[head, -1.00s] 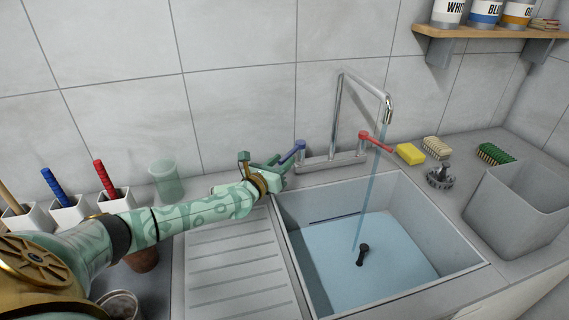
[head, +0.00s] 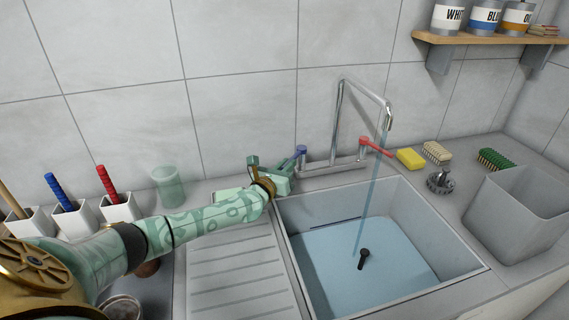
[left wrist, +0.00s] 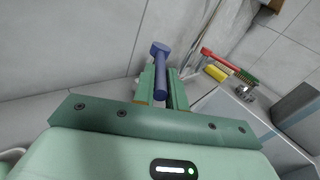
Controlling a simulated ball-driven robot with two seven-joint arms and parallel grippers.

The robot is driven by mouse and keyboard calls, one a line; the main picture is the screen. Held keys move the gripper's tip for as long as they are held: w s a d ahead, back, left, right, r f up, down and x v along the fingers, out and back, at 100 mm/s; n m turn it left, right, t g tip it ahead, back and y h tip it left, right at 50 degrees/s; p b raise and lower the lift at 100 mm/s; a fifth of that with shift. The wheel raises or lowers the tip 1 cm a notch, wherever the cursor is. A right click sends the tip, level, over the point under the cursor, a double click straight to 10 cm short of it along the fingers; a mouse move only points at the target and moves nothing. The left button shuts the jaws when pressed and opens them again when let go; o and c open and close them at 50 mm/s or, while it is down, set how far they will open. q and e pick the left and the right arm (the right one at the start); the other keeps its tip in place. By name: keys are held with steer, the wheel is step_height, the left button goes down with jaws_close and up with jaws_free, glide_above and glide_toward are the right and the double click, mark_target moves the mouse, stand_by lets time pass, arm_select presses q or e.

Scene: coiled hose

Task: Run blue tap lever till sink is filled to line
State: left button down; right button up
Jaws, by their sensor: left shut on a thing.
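The blue tap lever (head: 300,153) is at the left end of the chrome tap (head: 340,125). My left gripper (head: 288,178) is shut on it; the left wrist view shows the blue lever (left wrist: 161,72) between the green fingers (left wrist: 161,91). A water stream (head: 369,190) falls from the spout into the sink (head: 290,262). Water (head: 400,262) covers the sink floor, and its far edge lies close below a dark line (head: 340,221) on the back wall. A small black object (head: 363,259) shows where the stream lands. My right gripper is not in view.
The red tap lever (head: 374,146) points right. A yellow sponge (head: 411,158), brushes (head: 495,158) and a grey bin (head: 515,215) stand right of the sink. A translucent cup (head: 167,187) stands behind my left arm. The ribbed drainboard (head: 235,275) is clear.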

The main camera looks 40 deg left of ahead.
arm_select(q)
steer(key=shift+d+r+n+y+p, duration=0.25)
steer(key=shift+d+n+y+p, duration=0.35)
steer(key=shift+y+p, duration=0.3)
steer(key=n+y, duration=0.1)
steer(key=d+g+y, duration=0.1)
steer(key=w+d+n+y, duration=0.1)
steer(key=y, duration=0.1)
steer(key=shift+f+n+g, duration=0.3)
steer(key=shift+w+d+n+g+y, duration=0.15)
steer(key=shift+d+n+g+y, duration=0.3)
steer(key=shift+n+y, duration=0.35)
steer(key=shift+a+r, duration=0.1)
steer(key=c, duration=1.4)
jaws_free()
steer(key=shift+c, duration=0.2)
